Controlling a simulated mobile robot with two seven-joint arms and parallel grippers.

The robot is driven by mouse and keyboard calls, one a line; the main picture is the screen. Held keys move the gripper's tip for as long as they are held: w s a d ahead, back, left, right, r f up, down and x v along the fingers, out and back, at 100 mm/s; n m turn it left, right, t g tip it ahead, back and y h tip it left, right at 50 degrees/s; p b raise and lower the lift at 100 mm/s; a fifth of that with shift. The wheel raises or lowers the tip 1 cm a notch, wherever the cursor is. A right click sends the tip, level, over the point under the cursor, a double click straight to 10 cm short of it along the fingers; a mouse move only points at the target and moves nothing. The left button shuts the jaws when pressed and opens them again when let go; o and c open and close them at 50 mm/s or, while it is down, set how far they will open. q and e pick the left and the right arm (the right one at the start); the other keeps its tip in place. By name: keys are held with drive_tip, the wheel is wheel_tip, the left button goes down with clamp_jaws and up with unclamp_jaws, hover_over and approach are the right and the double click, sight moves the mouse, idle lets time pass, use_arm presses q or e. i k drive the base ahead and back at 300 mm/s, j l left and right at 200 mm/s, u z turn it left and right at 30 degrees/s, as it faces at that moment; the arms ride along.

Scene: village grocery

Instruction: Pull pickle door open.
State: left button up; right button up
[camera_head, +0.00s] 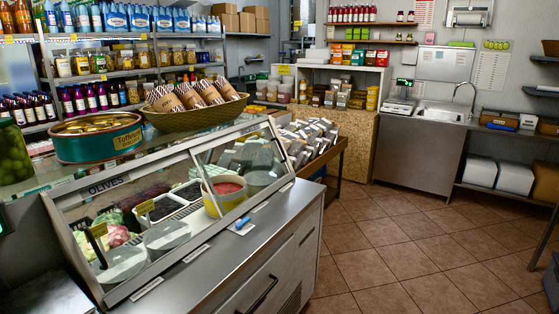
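A glass-fronted deli case (165,283) with an "OLIVES" label (108,184) stands at the left. Behind its sloped glass are bowls and trays of food, including a yellow tub (224,196) with red contents. A framed glass pane (262,160) covers the case's right part; I cannot tell whether it is shut or partly slid. Below the steel ledge is a grey cabinet front with a dark bar handle (262,295); this front looks closed. No panel is readably marked as the pickle door. Neither gripper is in view.
A jar of green pickles (12,152), a round green tin (97,138) and a wicker basket (196,118) sit on the case top. A small blue item (242,223) lies on the ledge. The tiled floor (400,255) to the right is clear.

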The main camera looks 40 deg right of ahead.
sight(199, 148)
drive_tip(key=z, duration=1.2)
drive_tip(key=i+l+u, duration=0.1)
drive_tip(key=u, duration=0.25)
drive_tip(key=i+l+u, duration=0.1)
drive_tip(key=l+u, duration=0.2)
drive_tip(key=i+l+u, duration=0.1)
drive_tip(key=l+u, duration=0.25)
drive_tip(key=i+l+u, duration=0.15)
drive_tip(key=l, duration=0.25)
drive_tip(key=l+u, duration=0.15)
drive_tip(key=l, duration=0.2)
drive_tip(key=l+u, duration=0.2)
drive_tip(key=l, duration=1.7)
drive_tip(key=i, duration=0.05)
